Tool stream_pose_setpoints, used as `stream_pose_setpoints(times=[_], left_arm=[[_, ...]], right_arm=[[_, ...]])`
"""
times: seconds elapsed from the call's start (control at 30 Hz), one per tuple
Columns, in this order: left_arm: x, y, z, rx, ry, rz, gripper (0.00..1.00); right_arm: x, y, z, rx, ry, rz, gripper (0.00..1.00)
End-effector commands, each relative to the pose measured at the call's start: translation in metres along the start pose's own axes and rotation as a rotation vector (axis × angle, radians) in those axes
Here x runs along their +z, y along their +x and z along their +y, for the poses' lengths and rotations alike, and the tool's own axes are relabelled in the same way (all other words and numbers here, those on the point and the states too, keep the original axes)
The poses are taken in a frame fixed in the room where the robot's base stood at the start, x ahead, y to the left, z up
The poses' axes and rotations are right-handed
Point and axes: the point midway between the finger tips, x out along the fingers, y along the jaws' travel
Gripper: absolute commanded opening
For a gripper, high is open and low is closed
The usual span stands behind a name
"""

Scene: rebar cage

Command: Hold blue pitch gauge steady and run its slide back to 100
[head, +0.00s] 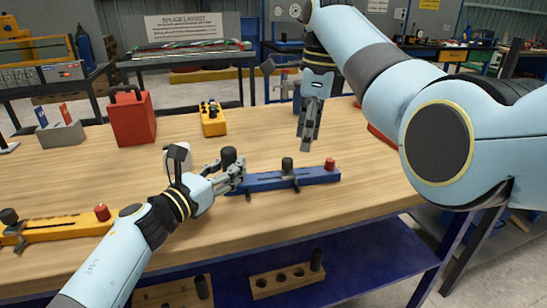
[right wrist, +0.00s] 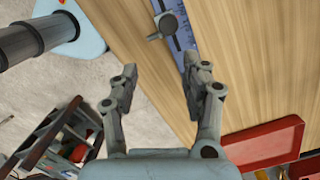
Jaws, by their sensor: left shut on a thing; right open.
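The blue pitch gauge (head: 262,182) lies flat on the wooden bench in the head view. It has a scale, a red knob (head: 330,164) at its right end and a dark-knobbed slide (head: 288,165) right of its middle. My left gripper (head: 238,177) is shut on the gauge's left end, by a black knob (head: 228,156); its fingers hide part of that end. My right gripper (head: 309,130) is open and empty, pointing down above and behind the gauge. In the right wrist view the slide (right wrist: 164,25) and scale (right wrist: 182,32) show beyond the open fingers (right wrist: 160,66).
A yellow gauge (head: 65,228) lies at the front left. A red can (head: 132,118), a grey block (head: 60,134) and a yellow device (head: 213,120) stand further back. A red tray (right wrist: 268,143) shows in the right wrist view. Bench space in front of the blue gauge is clear.

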Motion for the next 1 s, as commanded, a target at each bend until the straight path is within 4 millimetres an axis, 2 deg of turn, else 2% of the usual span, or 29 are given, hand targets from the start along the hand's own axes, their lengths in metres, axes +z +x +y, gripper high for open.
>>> stream_pose_setpoints(times=[0.2, 0.33, 0.47, 0.8, 1.0], left_arm=[[0.000, 0.000, 0.000, 0.001, 0.000, 0.000, 0.00], [0.000, 0.000, 0.001, 0.001, 0.000, 0.000, 0.00], [0.000, 0.000, 0.001, 0.001, 0.000, 0.000, 0.00], [0.000, 0.000, 0.000, 0.001, 0.000, 0.000, 0.00], [0.000, 0.000, 0.000, 0.001, 0.000, 0.000, 0.00]], right_arm=[[0.037, -0.040, -0.004, -0.009, -0.110, 0.112, 0.47], [0.044, -0.047, -0.007, -0.028, -0.116, 0.105, 0.47], [0.042, -0.027, -0.008, -0.027, -0.116, 0.104, 0.47], [0.035, 0.041, -0.011, -0.029, -0.115, 0.103, 0.47], [0.033, 0.061, -0.012, -0.030, -0.115, 0.102, 0.47]])
